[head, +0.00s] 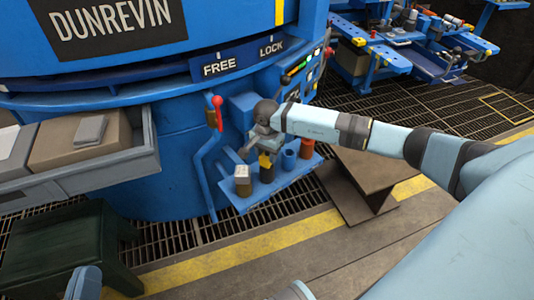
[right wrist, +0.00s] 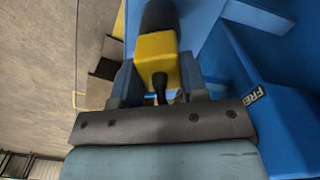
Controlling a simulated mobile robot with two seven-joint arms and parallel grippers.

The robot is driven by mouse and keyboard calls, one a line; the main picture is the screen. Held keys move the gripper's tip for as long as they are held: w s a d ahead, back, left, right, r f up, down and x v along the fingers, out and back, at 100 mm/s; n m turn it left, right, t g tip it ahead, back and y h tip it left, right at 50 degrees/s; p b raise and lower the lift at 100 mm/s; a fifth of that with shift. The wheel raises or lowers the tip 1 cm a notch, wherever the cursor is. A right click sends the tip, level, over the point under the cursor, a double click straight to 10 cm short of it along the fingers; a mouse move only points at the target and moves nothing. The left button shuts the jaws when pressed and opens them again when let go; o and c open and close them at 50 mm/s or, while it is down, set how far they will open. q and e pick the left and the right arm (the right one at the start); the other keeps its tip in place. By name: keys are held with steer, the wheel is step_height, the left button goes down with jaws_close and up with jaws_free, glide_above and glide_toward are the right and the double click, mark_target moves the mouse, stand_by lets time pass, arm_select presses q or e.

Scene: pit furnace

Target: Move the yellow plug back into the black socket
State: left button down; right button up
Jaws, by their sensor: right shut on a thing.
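The yellow plug (head: 265,160) is held by my right gripper (head: 256,151) over the blue shelf. In the right wrist view the yellow plug (right wrist: 157,58) is a yellow block with a dark stem, between the two fingers of my right gripper (right wrist: 158,80). The black socket (head: 266,174) stands on the shelf directly below the plug. In the right wrist view the dark socket (right wrist: 160,15) lies just beyond the plug, in line with it. The two look touching or nearly so; I cannot tell how deep the plug sits.
The blue shelf (head: 228,190) also carries a white-topped brown block (head: 242,181), a blue socket (head: 289,160) and a red piece (head: 307,147). A red-handled lever (head: 217,108) is left of my gripper. A grey drawer (head: 100,165) juts out further left.

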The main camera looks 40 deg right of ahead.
steer(key=shift+f+b, duration=0.45)
steer(key=shift+f, duration=0.15)
steer(key=o, duration=0.7)
